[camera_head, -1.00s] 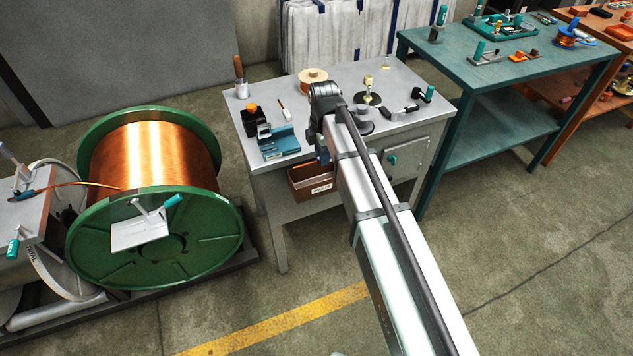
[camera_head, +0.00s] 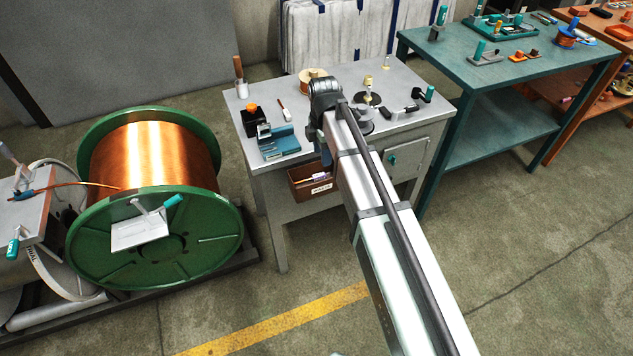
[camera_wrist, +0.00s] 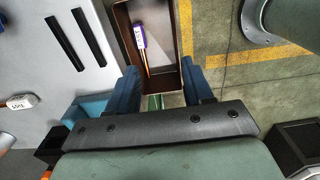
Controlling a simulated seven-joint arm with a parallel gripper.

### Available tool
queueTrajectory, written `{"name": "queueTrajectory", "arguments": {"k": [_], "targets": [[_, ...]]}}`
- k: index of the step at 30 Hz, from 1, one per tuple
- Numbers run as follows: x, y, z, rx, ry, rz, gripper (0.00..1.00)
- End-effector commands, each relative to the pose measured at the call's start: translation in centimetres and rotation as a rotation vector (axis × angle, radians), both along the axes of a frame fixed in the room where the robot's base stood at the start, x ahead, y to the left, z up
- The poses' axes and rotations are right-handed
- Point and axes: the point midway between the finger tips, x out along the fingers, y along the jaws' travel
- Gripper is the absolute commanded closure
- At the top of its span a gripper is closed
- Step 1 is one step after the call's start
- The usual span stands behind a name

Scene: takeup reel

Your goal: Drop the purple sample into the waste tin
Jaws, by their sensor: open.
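The waste tin (camera_head: 303,191) is a brown open box with a white label, fixed at the front of the grey bench. Its wall (camera_wrist: 186,30) shows at the top of the wrist view. The purple sample (camera_wrist: 138,36), with a white label and copper-coloured strands, lies inside the tin. A small part of the sample (camera_head: 314,178) shows over the tin's front wall in the head view. My gripper (camera_wrist: 160,82) is open and empty, its two blue fingers apart above the near end of the tin. In the head view my arm mostly hides it.
The grey bench (camera_head: 352,78) carries a teal fixture (camera_head: 279,147), a black holder with an orange top (camera_head: 254,118), a white-tagged piece (camera_head: 283,113) and a wooden spool (camera_head: 306,78). A large green copper-wound reel (camera_head: 150,170) stands left. The floor in front is clear.

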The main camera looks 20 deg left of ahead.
Motion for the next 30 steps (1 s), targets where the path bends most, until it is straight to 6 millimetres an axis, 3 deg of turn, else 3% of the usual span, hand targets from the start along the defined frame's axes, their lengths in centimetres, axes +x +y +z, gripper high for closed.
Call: {"name": "queueTrajectory", "arguments": {"k": [18,24,30], "targets": [[0.1,0.1,10.1,0.001,-0.001,0.0,0.49],[0.0,0.1,12.0,0.001,-0.001,0.0,0.49],[0.0,0.0,12.6,0.001,-0.001,0.0,0.49]]}}
